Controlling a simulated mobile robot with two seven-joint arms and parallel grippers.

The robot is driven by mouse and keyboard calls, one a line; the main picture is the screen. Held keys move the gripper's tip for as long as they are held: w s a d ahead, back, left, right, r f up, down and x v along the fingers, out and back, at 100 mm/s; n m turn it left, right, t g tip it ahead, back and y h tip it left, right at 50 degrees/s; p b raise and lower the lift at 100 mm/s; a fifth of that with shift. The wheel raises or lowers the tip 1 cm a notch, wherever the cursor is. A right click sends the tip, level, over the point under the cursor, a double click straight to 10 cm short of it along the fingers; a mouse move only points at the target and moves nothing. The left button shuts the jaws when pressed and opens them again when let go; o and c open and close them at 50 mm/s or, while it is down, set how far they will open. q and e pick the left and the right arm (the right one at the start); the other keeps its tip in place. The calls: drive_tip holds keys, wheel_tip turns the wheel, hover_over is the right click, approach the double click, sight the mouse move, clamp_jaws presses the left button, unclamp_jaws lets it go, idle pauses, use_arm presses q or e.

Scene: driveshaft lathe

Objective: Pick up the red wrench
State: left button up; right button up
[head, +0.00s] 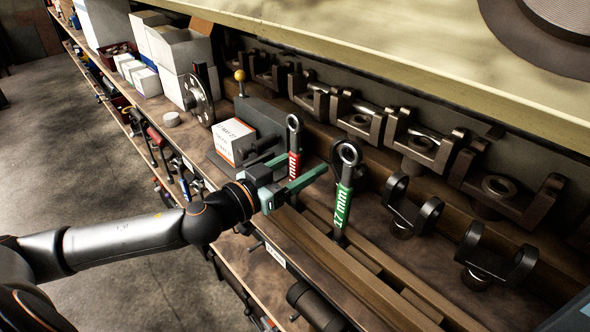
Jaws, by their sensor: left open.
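The red wrench (294,164) stands upright at the wooden rack, its dark ring end at the top and white lettering on its red handle. The near finger hides its lower part. My left gripper (307,162) is open, its two green fingers reaching toward the red wrench from the left. In the picture the red handle shows in the gap between the fingers; I cannot tell whether either finger touches it. A green wrench (342,203) marked 17 mm stands upright to the right, close to the near fingertip. My right gripper is not in view.
A white and orange box (235,142) stands just behind the gripper. Dark metal yokes (410,207) fill the shelf to the right, with more yokes behind. A wheel with a handle (197,98) and white boxes (180,50) stand farther back. Open floor (75,140) lies left.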

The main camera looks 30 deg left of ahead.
use_arm(q)
drive_tip(key=shift+w+d, duration=0.2)
drive_tip(key=shift+w, duration=0.25)
clamp_jaws()
idle(0.3)
